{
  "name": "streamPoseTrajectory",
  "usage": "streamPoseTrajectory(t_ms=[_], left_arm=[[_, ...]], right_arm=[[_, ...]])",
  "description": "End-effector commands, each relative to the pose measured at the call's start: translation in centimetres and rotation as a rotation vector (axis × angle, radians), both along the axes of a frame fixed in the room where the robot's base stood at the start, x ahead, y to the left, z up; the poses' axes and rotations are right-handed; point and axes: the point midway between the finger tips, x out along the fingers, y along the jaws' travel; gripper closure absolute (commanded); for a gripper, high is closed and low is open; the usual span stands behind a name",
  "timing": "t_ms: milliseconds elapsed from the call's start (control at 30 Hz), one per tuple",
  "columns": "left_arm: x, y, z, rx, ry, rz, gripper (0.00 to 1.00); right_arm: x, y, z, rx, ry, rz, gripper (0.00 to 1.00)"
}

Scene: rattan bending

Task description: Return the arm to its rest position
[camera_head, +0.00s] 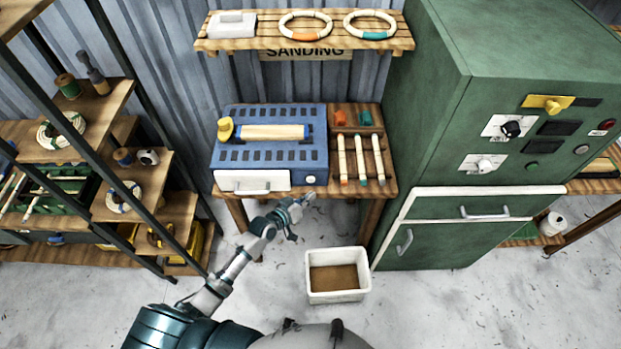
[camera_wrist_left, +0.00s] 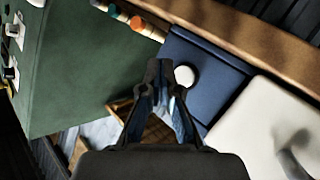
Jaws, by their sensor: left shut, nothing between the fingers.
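My left arm reaches up from the bottom of the head view. In the left wrist view the gripper's fingers (camera_wrist_left: 160,72) come together at the tips and hold nothing. Behind them are the blue machine's front (camera_wrist_left: 205,72), its round white knob (camera_wrist_left: 185,76) and its white drawer front (camera_wrist_left: 265,125). My right gripper is in neither view.
A white bin (camera_head: 338,292) with a brown bottom stands on the floor before the bench. A tall green cabinet (camera_head: 470,235) stands to the right. Shelves with coils and spools (camera_head: 66,87) stand on the left. A rack of sticks (camera_head: 361,160) lies on the bench. Floor is clear around the bin.

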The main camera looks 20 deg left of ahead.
Motion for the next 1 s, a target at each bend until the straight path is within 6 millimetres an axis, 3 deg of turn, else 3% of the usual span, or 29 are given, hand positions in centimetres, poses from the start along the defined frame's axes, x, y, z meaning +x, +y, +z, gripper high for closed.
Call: streamPoseTrajectory(t_ms=[233, 767, 867, 967, 1000], left_arm=[[-1.6, -0.5, 0.1, 0.001, 0.000, 0.000, 1.00], [-1.7, -0.4, -0.3, 0.003, 0.003, 0.002, 1.00], [-2.1, 0.2, -2.7, 0.027, 0.036, 0.017, 1.00], [-3.4, 1.6, -8.0, 0.086, 0.108, 0.050, 1.00], [-4.3, 2.3, -10.8, 0.119, 0.148, 0.065, 1.00]], right_arm=[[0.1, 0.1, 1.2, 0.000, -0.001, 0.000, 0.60], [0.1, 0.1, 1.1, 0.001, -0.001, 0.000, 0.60], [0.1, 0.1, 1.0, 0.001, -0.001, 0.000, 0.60], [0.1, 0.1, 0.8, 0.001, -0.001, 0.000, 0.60], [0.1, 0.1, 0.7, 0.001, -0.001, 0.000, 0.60]])
